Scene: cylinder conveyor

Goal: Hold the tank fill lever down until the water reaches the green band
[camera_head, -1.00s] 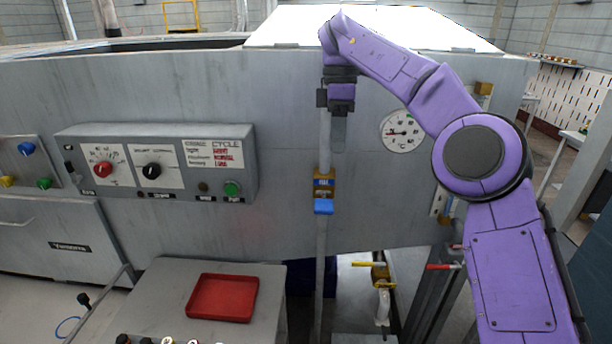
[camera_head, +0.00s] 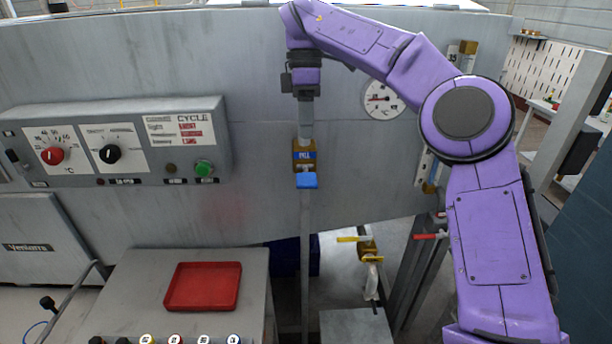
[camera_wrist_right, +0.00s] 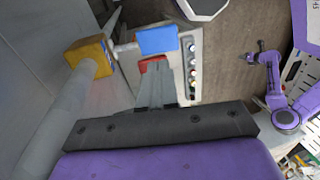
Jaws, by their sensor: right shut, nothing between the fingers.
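The tank fill lever is a blue paddle (camera_head: 307,180) on a brass valve (camera_head: 304,157) labelled FILL, on a vertical pipe at the tank's front. It also shows in the right wrist view (camera_wrist_right: 158,40), beside the brass valve (camera_wrist_right: 90,57). My right gripper (camera_head: 306,122) points down above the lever, shut and empty, apart from the paddle in the head view. Its fingers (camera_wrist_right: 154,80) show in the wrist view, short of the paddle. An upright level gauge (camera_head: 424,166) is mostly hidden behind my right arm; I cannot make out the water level or green band. My left gripper is out of view.
A control panel (camera_head: 128,112) with knobs and a green button juts out at left. A red tray (camera_head: 203,286) lies on a grey stand below. A round dial (camera_head: 383,99) is right of the pipe. Yellow (camera_head: 352,239) and red (camera_head: 430,236) valve handles sit lower right.

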